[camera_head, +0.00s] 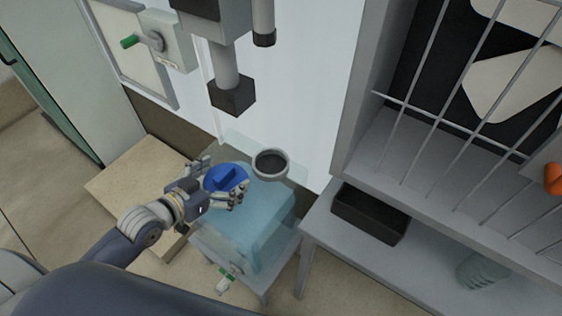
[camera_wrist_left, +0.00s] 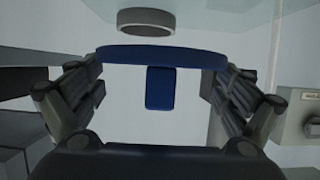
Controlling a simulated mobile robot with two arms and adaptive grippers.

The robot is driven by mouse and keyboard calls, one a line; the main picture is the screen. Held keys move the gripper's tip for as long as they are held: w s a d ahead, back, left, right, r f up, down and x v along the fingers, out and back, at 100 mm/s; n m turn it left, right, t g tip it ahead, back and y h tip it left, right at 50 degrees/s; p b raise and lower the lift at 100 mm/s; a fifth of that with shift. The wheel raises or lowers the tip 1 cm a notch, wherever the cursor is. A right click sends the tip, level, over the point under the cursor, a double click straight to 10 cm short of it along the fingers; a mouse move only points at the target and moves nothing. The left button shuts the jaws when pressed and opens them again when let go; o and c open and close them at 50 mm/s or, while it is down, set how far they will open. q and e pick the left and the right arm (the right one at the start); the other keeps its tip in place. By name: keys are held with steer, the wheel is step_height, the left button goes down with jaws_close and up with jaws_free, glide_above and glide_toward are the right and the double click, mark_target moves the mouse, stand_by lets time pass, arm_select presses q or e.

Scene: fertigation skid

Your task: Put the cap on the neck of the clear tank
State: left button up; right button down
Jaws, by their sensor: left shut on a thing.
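The blue cap (camera_head: 226,177) has a raised bar on top. My left gripper (camera_head: 222,184) is shut on it, with fingers on both sides. In the left wrist view the cap (camera_wrist_left: 162,57) lies between the fingers of the gripper (camera_wrist_left: 155,88). The clear tank (camera_head: 262,215) is a see-through, bluish box on a grey stand. Its neck (camera_head: 271,164) is a grey ring with a dark opening. The cap is beside the neck, to its left in the head view. In the left wrist view the neck (camera_wrist_left: 159,21) shows just beyond the cap. My right gripper is out of view.
A black bin (camera_head: 370,214) sits on the grey bench (camera_head: 430,262) at right, near a clear greenish object (camera_head: 482,270). A valve with a green handle (camera_head: 222,280) is low on the tank's front.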

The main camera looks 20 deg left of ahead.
arm_select(q)
steer(key=w+d, duration=0.3)
steer(key=w, duration=0.2)
steer(key=p, duration=0.1)
glide_above(271, 162)
steer(key=shift+a+f, duration=0.15)
steer(key=shift+f, duration=0.55)
steer(key=shift+w+f, duration=0.1)
steer(key=shift+f, duration=0.05)
step_height(271, 162, down, 3)
steer(key=shift+f, duration=0.25)
steer(key=o, duration=0.7)
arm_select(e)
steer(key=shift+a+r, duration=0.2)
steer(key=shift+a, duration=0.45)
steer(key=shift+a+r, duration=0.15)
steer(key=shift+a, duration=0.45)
